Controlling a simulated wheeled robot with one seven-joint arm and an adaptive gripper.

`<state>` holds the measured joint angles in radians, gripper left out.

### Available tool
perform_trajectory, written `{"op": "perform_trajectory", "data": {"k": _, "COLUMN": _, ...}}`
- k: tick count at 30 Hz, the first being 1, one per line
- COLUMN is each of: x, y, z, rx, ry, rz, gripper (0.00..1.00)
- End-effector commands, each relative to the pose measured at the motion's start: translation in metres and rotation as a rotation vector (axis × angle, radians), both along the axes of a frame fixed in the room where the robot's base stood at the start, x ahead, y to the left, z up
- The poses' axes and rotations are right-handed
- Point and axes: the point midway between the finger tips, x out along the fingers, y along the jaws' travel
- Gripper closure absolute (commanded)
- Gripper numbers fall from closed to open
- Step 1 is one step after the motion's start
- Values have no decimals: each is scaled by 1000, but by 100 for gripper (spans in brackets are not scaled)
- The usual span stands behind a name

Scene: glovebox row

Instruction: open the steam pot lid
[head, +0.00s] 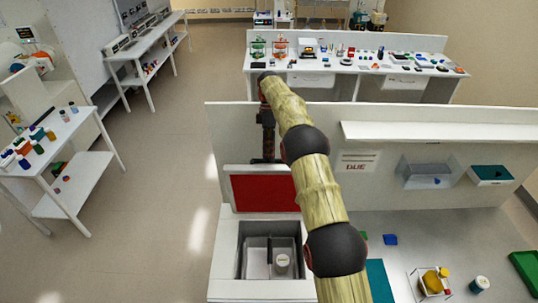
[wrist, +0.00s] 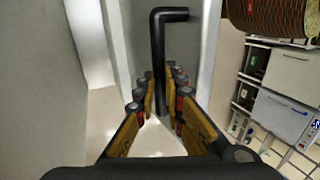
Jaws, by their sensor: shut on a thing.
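The steam pot (head: 224,265) is a white box at the lower middle of the head view. Its lid (head: 264,193) stands raised at the back edge, with the red inner face towards the camera, and the pot's inside shows. My gripper (head: 267,150) points down behind the raised lid in the head view, its fingertips hidden there. In the wrist view my gripper (wrist: 160,88) has its fingers on both sides of a black bent handle (wrist: 159,50) and is shut on it. The exact contact is partly hidden between the fingers.
A white partition (head: 235,135) stands just behind. To the right, the bench holds a tray with yellow items (head: 430,282) and a green bin (head: 525,268).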

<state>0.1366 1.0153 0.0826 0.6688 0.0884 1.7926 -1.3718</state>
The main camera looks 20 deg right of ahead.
Motion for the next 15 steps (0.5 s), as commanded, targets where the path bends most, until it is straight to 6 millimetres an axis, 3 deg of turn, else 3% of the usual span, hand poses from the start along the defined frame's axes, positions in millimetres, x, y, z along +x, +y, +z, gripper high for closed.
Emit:
{"op": "perform_trajectory", "data": {"k": 1, "x": -7, "y": 0, "z": -28, "rx": 3, "ry": 36, "rz": 1, "gripper": 100}}
{"op": "perform_trajectory", "data": {"k": 8, "x": -7, "y": 0, "z": -28, "rx": 3, "ry": 36, "rz": 1, "gripper": 100}}
{"op": "perform_trajectory", "data": {"k": 9, "x": -7, "y": 0, "z": -28, "rx": 3, "ry": 36, "rz": 1, "gripper": 88}}
{"op": "perform_trajectory", "data": {"k": 15, "x": -6, "y": 0, "z": -23, "rx": 3, "ry": 31, "rz": 0, "gripper": 76}}
